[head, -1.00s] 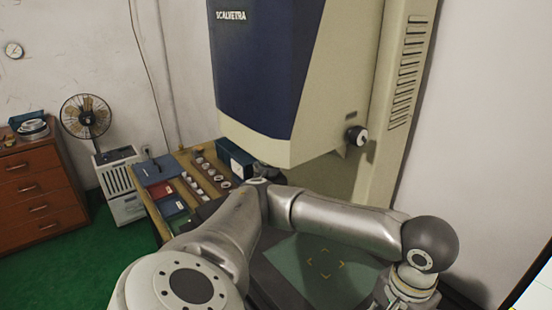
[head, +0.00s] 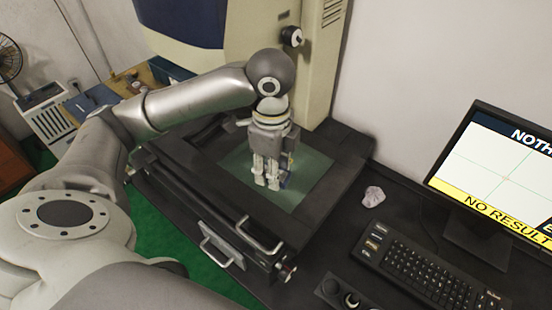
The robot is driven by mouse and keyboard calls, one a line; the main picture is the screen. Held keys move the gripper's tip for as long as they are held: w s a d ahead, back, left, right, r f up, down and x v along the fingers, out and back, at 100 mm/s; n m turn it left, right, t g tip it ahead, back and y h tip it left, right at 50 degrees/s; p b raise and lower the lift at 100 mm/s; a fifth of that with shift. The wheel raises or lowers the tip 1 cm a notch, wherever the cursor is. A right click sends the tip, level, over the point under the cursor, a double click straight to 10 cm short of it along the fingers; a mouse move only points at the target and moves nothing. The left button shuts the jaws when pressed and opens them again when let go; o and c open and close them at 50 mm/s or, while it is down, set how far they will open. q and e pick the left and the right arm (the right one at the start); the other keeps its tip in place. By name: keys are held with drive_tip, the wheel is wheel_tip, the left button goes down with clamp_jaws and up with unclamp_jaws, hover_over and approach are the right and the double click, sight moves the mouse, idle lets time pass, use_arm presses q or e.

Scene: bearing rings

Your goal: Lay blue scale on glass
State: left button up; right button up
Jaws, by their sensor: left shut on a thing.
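The glass (head: 313,168) is a pale green pane set in the dark stage of the tall measuring machine, in the middle of the head view. My left gripper (head: 273,184) points down over the glass, with its fingers low and close to the pane. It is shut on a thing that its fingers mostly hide. A small strip of blue, the blue scale (head: 287,179), shows beside the right finger. I cannot tell whether the scale touches the glass. My right gripper is not in view.
The machine's blue and cream body (head: 312,60) rises behind the stage. A crumpled pale lump (head: 373,196) lies right of the stage. A keyboard (head: 425,275) and a monitor (head: 500,175) stand at the right. Metal handles (head: 258,236) stick out at the stage's front.

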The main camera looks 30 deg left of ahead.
use_arm(q)
drive_tip(key=m, duration=0.1)
drive_tip(key=a+r+m, duration=0.1)
drive_tip(key=shift+w+m, duration=0.15)
drive_tip(key=shift+m, duration=0.15)
drive_tip(key=shift+w+a, duration=0.15)
drive_tip(key=w+a+f+p, duration=0.1)
drive_tip(key=w+a+f, duration=0.1)
drive_tip(key=w+f, duration=0.1)
drive_tip(key=w+a+f+p, duration=0.1)
drive_tip(key=w+a+f, duration=0.1)
drive_tip(key=w+f, duration=0.1)
drive_tip(key=w+a+f+p, duration=0.2)
drive_tip(key=w, duration=0.3)
drive_tip(key=shift+w+f, duration=0.15)
drive_tip(key=shift+f, duration=0.25)
drive_tip(key=shift+w+a+f+p, duration=0.15)
drive_tip(key=shift+w+f+p, duration=0.2)
drive_tip(key=shift+f, duration=0.4)
wheel_tip(320, 180, down, 2)
drive_tip(key=shift+f, duration=0.35)
